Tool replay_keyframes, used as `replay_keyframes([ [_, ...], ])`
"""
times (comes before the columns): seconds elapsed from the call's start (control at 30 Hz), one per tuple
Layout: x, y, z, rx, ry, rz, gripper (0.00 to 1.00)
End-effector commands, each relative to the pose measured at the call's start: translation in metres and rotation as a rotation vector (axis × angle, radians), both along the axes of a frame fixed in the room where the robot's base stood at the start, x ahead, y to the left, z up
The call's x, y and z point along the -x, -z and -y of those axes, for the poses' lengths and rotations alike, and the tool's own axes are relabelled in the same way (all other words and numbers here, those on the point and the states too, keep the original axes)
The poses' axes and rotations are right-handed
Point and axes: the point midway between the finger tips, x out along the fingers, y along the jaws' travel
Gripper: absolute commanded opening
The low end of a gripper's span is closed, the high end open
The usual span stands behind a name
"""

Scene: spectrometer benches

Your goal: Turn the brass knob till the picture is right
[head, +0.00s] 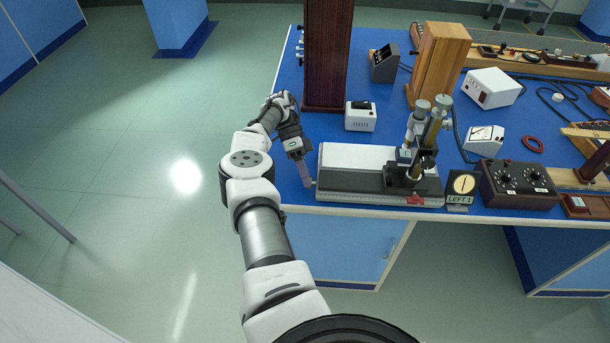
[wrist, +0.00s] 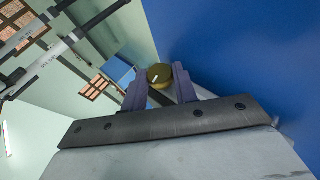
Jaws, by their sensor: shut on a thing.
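The brass knob (wrist: 159,76) shows in the wrist view as a round, yellowish-brown disc with a pale mark on its face. My gripper (wrist: 160,84) has a dark finger on each side of it and is shut on it. In the head view my gripper (head: 307,181) points down at the left end of a long white-and-black bench instrument (head: 350,157); I cannot make out the knob there. Upright brass-and-grey tubes (head: 430,135) stand on the instrument's right part. A small dial display (head: 462,184) with a pale round face and a "LEFT 1" label stands to its right.
A tall dark wooden column (head: 326,55) and a small white box (head: 361,116) stand behind the instrument. A black box with dials (head: 519,185) is right of the display. The blue bench top (head: 290,100) ends close to my arm; open floor (head: 130,150) lies left.

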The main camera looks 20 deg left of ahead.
Motion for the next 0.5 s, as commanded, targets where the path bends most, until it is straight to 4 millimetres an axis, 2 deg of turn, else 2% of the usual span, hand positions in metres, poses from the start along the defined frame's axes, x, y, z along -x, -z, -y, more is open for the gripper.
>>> replay_keyframes([
  [0.47,0.0017,0.0032,0.0020,0.006,0.006,-0.016,0.06],
  [0.5,0.0017,0.0032,0.0020,0.006,0.006,-0.016,0.30],
])
